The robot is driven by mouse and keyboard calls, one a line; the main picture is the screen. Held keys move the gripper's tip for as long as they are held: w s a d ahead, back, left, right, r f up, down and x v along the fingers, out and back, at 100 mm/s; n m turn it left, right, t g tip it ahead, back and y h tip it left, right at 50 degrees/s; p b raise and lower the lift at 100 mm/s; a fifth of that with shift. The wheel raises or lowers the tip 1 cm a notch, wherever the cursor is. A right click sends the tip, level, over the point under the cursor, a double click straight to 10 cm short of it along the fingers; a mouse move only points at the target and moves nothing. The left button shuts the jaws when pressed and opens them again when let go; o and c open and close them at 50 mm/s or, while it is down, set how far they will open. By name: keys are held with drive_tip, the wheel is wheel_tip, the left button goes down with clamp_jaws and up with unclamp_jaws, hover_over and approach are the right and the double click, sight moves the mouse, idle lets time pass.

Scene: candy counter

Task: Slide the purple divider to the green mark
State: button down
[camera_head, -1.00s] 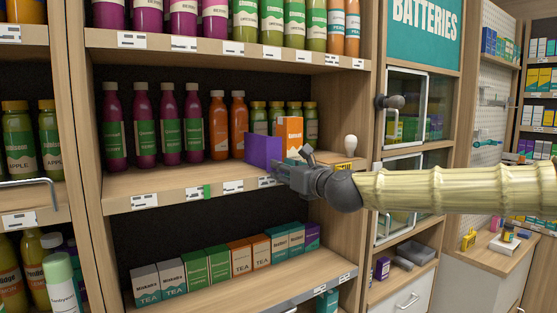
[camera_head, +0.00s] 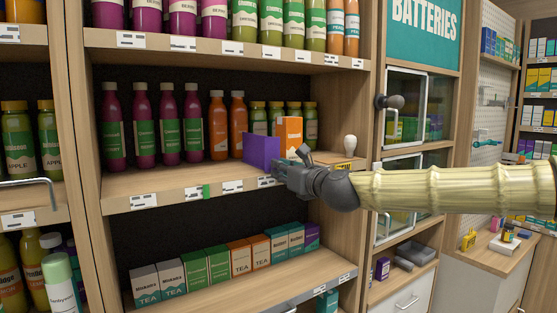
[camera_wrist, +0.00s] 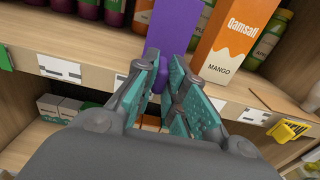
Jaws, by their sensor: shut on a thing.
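The purple divider (camera_head: 262,152) stands upright on the middle shelf, at its front edge. It also shows in the wrist view (camera_wrist: 175,27). My gripper (camera_head: 282,172) is at the divider's lower front and shut on it; in the wrist view its teal-padded fingers (camera_wrist: 164,82) close around the lower part, and the grip itself is partly hidden. The green mark (camera_head: 206,192) is on the front edge of the same shelf, to the left of the divider.
An orange and white mango carton (camera_head: 290,134) stands just right of the divider. Purple bottles (camera_head: 168,125) and orange bottles (camera_head: 218,125) stand further back. The shelf front (camera_head: 190,178) between mark and divider is clear. Tea boxes (camera_head: 218,264) line the lower shelf.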

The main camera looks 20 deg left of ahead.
drive_tip(key=shift+s+a+f+b, duration=0.1)
drive_tip(key=shift+s+a+b, duration=0.25)
drive_tip(key=shift+s+a, duration=0.6)
drive_tip(key=shift+s+a+b, duration=0.35)
drive_tip(key=shift+s+a, duration=0.35)
drive_tip(key=shift+s, duration=0.45)
drive_tip(key=shift+s+a, duration=0.25)
drive_tip(key=shift+s, duration=0.05)
drive_tip(key=shift+s+a, duration=0.3)
drive_tip(key=shift+s, duration=0.1)
drive_tip(key=shift+s+a+b, duration=0.15)
drive_tip(key=shift+s+b, duration=0.05)
drive_tip(key=shift+b, duration=0.15)
drive_tip(key=shift+s+a+b, duration=0.55)
drive_tip(key=shift+s+a, duration=0.65)
drive_tip(key=shift+s, duration=0.3)
drive_tip(key=shift+s+a, duration=0.1)
drive_tip(key=shift+s, duration=0.1)
drive_tip(key=shift+s+a+b, duration=0.35)
drive_tip(key=shift+s+a, duration=0.55)
drive_tip(key=shift+s, duration=0.2)
drive_tip(key=shift+s+a+b, duration=0.3)
drive_tip(key=shift+s+a, duration=0.55)
drive_tip(key=shift+s, duration=0.25)
drive_tip(key=shift+s+a, duration=0.1)
drive_tip(key=shift+s, duration=0.05)
